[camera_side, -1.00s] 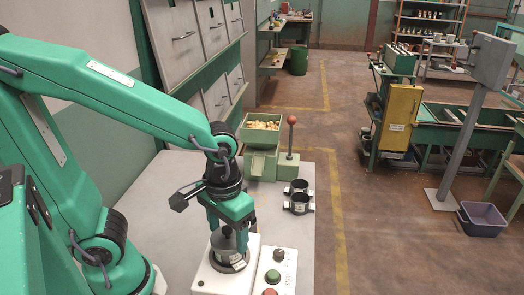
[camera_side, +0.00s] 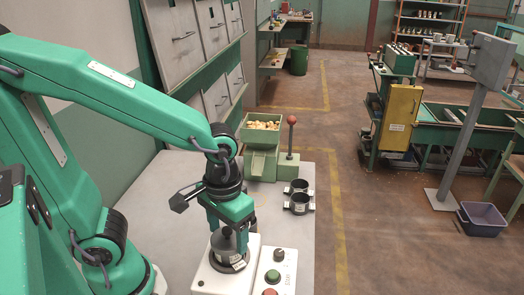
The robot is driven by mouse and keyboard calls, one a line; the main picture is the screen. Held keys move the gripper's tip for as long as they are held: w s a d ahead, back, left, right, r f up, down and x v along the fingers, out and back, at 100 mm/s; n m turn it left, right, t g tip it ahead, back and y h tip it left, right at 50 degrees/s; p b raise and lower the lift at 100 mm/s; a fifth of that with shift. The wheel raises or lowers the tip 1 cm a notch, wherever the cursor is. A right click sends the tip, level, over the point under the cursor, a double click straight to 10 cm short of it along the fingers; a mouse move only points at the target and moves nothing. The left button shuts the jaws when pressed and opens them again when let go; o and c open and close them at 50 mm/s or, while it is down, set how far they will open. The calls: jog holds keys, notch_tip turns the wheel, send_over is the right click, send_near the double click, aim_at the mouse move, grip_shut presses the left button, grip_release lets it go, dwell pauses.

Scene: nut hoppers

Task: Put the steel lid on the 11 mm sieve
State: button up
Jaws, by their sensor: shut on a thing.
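My gripper (camera_side: 230,226) points down over the white box (camera_side: 205,275) at the front of the table. It is shut on a grey, dome-shaped metal piece, which looks like the steel lid (camera_side: 228,243). A pale label (camera_side: 238,266) shows low at its front, with a dark rim around the base. I cannot tell whether the lid rests on a sieve there or where one part ends. Two black rings with pale tags, a far one (camera_side: 300,186) and a near one (camera_side: 299,206), stand on the table to the right. Their tags are too small to read.
A green hopper (camera_side: 262,140) with yellowish nuts stands at the back of the table, beside a red-knobbed lever (camera_side: 291,135). The grey tabletop (camera_side: 185,170) is clear behind my gripper.

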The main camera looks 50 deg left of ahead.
jog(key=shift+f, duration=0.4)
dwell(0.6)
jog(key=o, duration=1.3)
jog(key=shift+c, duration=0.2)
jog(key=shift+r, duration=0.2)
jog(key=shift+r, duration=3.3)
